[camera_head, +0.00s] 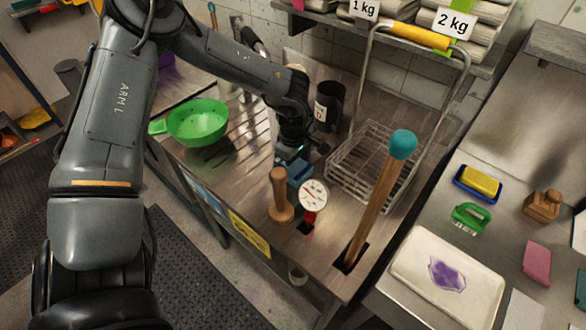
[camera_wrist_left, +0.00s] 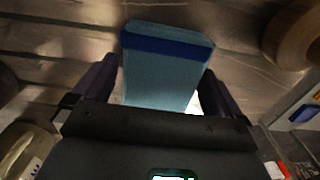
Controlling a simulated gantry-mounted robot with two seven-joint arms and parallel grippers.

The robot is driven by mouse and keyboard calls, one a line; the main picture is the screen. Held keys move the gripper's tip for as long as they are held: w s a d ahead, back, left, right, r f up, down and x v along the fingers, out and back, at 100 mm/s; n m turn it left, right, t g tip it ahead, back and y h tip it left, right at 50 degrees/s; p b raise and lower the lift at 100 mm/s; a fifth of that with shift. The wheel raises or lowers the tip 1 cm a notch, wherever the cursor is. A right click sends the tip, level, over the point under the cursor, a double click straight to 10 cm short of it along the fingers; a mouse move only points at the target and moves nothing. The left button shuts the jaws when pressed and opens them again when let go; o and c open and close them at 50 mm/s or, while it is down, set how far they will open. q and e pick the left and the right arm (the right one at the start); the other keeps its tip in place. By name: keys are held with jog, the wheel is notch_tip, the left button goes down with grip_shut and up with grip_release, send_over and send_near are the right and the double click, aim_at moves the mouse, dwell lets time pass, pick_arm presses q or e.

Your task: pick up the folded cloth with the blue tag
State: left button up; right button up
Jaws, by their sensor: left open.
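The rest is hidden by the gripper. In the left wrist view my left gripper (camera_wrist_left: 153,88) is open, with one finger on each side of the cloth. I cannot tell whether the fingers touch it. My right gripper is not in view.
A wooden pestle-like tool (camera_head: 281,195) and a round dial gauge (camera_head: 313,195) stand close in front. A wire basket (camera_head: 365,165) and a teal-topped wooden stick (camera_head: 378,205) are to the right. A green colander (camera_head: 198,124) and a dark mug (camera_head: 328,105) are nearby.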

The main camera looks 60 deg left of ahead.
pick_arm(q)
jog(key=c, duration=1)
jog(key=shift+r, duration=0.15)
